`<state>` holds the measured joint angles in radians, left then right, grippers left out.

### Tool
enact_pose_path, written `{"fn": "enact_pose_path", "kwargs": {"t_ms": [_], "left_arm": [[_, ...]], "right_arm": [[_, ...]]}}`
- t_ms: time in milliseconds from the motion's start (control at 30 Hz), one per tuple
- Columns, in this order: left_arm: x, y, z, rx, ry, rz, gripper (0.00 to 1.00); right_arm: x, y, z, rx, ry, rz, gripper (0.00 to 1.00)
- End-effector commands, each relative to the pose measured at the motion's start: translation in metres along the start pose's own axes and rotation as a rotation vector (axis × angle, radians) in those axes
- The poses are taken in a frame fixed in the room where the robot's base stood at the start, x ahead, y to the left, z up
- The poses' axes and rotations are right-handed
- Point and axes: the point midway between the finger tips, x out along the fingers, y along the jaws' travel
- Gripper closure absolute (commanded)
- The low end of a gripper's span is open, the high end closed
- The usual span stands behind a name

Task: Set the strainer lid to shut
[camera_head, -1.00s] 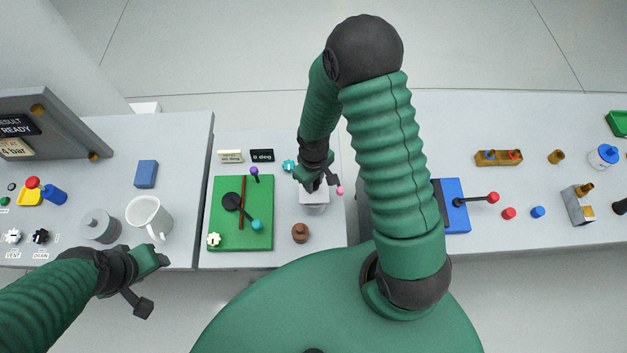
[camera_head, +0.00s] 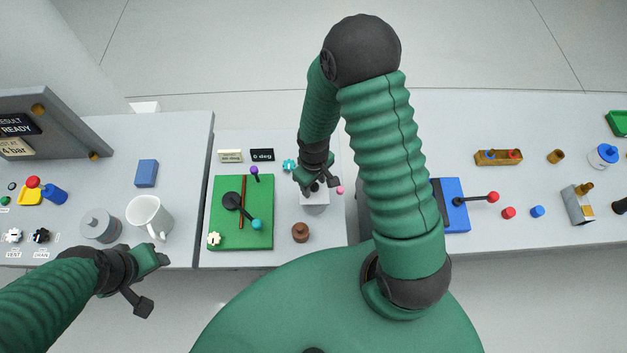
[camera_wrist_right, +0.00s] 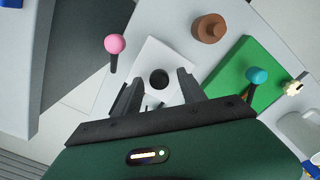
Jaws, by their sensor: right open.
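A white box (camera_head: 315,202) stands on the middle table, partly hidden under my right gripper. I take it to be the strainer. In the right wrist view its pale top (camera_wrist_right: 182,58) carries a round black knob (camera_wrist_right: 159,79). A pink ball on a dark stem (camera_wrist_right: 115,44) stands beside the box. My right gripper (camera_head: 318,186) is open above the box; in the wrist view its two fingers (camera_wrist_right: 158,92) are apart on either side of the knob. I cannot tell whether they touch anything, or how the lid sits. My left gripper (camera_head: 143,278) is open and empty over the front edge at left.
A green board (camera_head: 258,205) with black and teal knobs lies left of the box. A brown knob (camera_head: 300,233) stands in front of it. A white mug (camera_head: 149,217) and grey cylinder (camera_head: 100,226) stand at left. A blue block with a red-tipped lever (camera_head: 453,205) stands right.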

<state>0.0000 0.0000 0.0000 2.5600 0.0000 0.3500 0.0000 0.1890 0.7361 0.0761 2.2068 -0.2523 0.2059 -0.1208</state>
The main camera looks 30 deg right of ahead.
Motion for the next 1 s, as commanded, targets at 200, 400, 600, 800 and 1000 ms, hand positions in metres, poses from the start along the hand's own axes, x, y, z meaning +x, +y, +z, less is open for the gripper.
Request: {"fn": "enact_pose_path", "kwargs": {"t_ms": [200,400,600,800,1000], "left_arm": [[0.001,0.0,0.0,0.0,0.0,0.0,0.52],[0.002,0.0,0.001,0.0,0.0,0.0,0.52],[0.002,0.0,0.001,0.0,0.0,0.0,0.52],[0.003,0.0,0.001,0.0,0.0,0.0,0.52],[0.002,0.0,0.001,0.0,0.0,0.0,0.52]], "right_arm": [[-0.027,0.001,-0.001,0.001,0.005,0.002,0.52],[-0.086,0.001,-0.001,0.002,0.007,0.004,0.52],[-0.14,0.001,-0.002,0.001,0.006,0.003,0.52],[-0.165,0.001,-0.002,0.001,0.0,0.0,0.52],[-0.168,0.0,-0.001,0.0,-0.001,-0.001,0.52]]}}
